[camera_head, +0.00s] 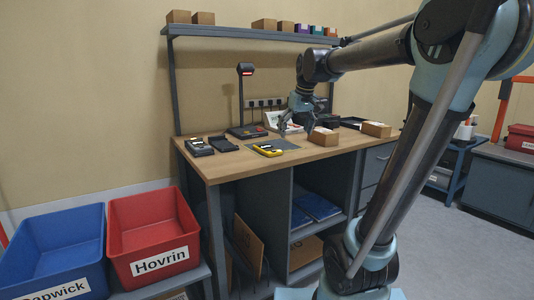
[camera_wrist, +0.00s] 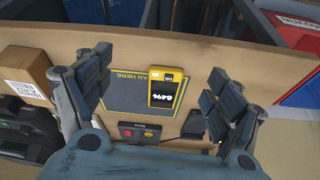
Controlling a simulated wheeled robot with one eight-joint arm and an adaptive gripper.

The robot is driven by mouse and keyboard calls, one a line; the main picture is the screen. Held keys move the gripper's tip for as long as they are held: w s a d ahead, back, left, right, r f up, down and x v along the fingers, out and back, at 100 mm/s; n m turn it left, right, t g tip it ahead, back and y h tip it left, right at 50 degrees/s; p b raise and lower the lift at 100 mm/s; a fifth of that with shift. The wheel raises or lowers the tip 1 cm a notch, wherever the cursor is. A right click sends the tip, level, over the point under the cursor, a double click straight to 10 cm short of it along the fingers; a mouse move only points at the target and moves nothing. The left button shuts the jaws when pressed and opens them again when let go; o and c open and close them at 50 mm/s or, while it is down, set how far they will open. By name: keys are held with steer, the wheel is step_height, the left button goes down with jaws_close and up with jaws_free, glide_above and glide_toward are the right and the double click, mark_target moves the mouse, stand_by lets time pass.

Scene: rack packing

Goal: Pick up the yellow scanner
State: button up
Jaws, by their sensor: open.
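The yellow scanner (camera_head: 268,149) lies on the dark mat (camera_head: 287,145) near the front of the wooden workbench. In the wrist view the yellow scanner (camera_wrist: 167,88) lies flat between my spread fingers, its dark screen with white digits facing up. My gripper (camera_head: 297,124) is open and empty above the bench, a little up and to the right of the scanner in the head view. In the wrist view my gripper (camera_wrist: 152,95) has one finger on each side of the scanner, apart from it.
Dark handheld devices (camera_head: 198,147) lie at the bench's left. A scanner stand (camera_head: 245,100) rises behind. Cardboard boxes (camera_head: 323,136) sit to the right. A blue bin (camera_head: 55,255) and a red bin (camera_head: 150,235) stand at lower left. A shelf (camera_head: 245,31) hangs above.

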steer(key=w+a+r+n, duration=0.2)
steer(key=w+a+r, duration=0.3)
steer(key=w+a, duration=0.3)
glide_above(267, 148)
steer(key=s+d, duration=0.1)
steer(key=s, duration=0.1)
steer(key=shift+y, duration=0.3)
steer(key=f, duration=0.9)
steer(key=shift+w+d+f, duration=0.15)
steer(key=shift+w+f, duration=0.1)
steer(key=shift+f, duration=0.15)
steer(key=shift+x, duration=3.25)
steer(key=shift+s+d, duration=0.15)
steer(key=c, duration=1.3)
